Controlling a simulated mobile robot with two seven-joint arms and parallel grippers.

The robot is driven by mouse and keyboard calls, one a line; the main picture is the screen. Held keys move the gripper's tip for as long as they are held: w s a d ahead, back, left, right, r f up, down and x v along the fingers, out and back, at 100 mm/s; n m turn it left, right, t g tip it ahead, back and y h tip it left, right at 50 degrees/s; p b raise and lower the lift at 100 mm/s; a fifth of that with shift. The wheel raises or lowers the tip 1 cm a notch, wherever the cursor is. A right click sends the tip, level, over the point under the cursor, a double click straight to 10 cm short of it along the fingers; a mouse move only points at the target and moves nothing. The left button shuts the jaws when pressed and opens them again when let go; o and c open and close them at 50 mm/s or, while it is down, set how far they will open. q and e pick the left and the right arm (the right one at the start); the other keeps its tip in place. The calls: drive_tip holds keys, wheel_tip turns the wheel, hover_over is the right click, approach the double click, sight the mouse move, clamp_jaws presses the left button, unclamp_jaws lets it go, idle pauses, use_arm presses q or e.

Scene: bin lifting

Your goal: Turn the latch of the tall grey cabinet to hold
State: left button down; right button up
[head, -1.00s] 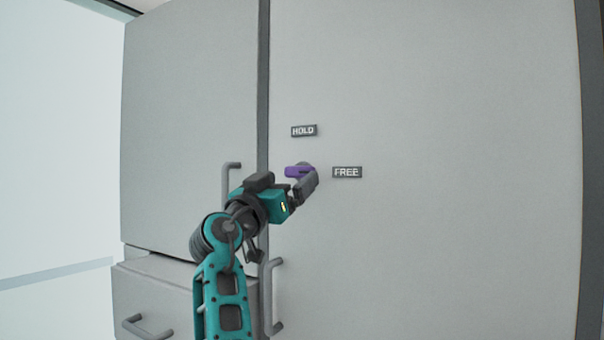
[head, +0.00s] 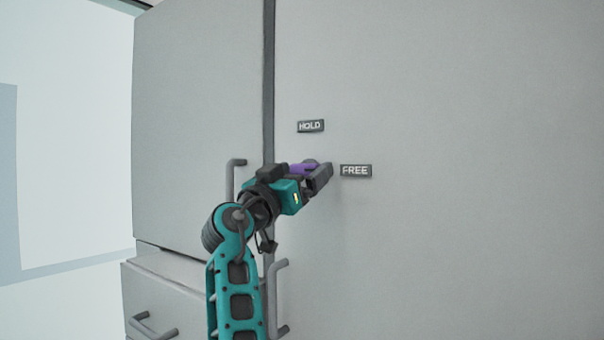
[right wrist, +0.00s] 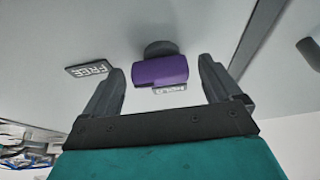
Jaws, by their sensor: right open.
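The tall grey cabinet (head: 460,230) fills most of the head view. Its purple latch (head: 301,168) sits on the door below the HOLD label (head: 311,126) and left of the FREE label (head: 356,171). The latch is partly covered by my right gripper (head: 320,178) in the head view. In the right wrist view, the purple latch (right wrist: 160,70) lies between the open, spread fingers, with a visible gap on each side. Its grey hub is behind it. The FREE label (right wrist: 88,68) is left there, and the HOLD label (right wrist: 169,90) is partly hidden. My left gripper is not in view.
A vertical bar handle (head: 278,300) stands out from the tall door below my gripper. Another cabinet door (head: 195,110) with a handle (head: 233,178) is at left, above a drawer (head: 150,290). The door right of the labels is clear.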

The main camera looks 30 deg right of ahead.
drive_tip(key=shift+c, duration=0.3)
drive_tip(key=c, duration=1)
